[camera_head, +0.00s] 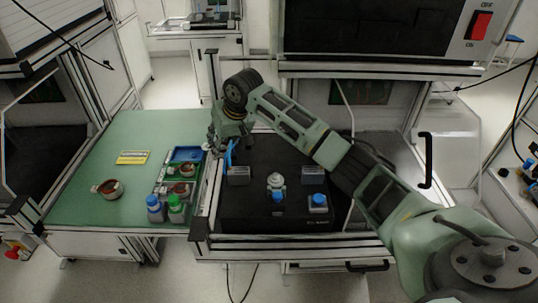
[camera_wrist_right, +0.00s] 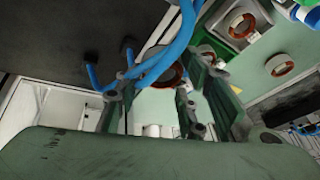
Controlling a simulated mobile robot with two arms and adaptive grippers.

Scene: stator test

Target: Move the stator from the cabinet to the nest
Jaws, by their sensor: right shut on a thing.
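My right gripper (camera_head: 214,143) hangs at the seam between the green table and the black fixture. In the right wrist view its fingers (camera_wrist_right: 155,106) are shut on a reddish-brown ringed stator (camera_wrist_right: 168,76), partly hidden by blue cables and the fingers. Another stator (camera_head: 108,188) lies on the green table at the left. Other stators sit around the small tray (camera_head: 163,190); one shows in the right wrist view (camera_wrist_right: 242,25). A pale round post (camera_head: 276,181) stands on the black fixture; I cannot tell whether it is the nest. My left gripper is out of view.
The green table (camera_head: 82,160) has a yellow label (camera_head: 132,157). The black fixture (camera_head: 246,212) carries clear blocks and blue buttons (camera_head: 318,199). Blue cables (camera_wrist_right: 166,58) pass close to my fingers.

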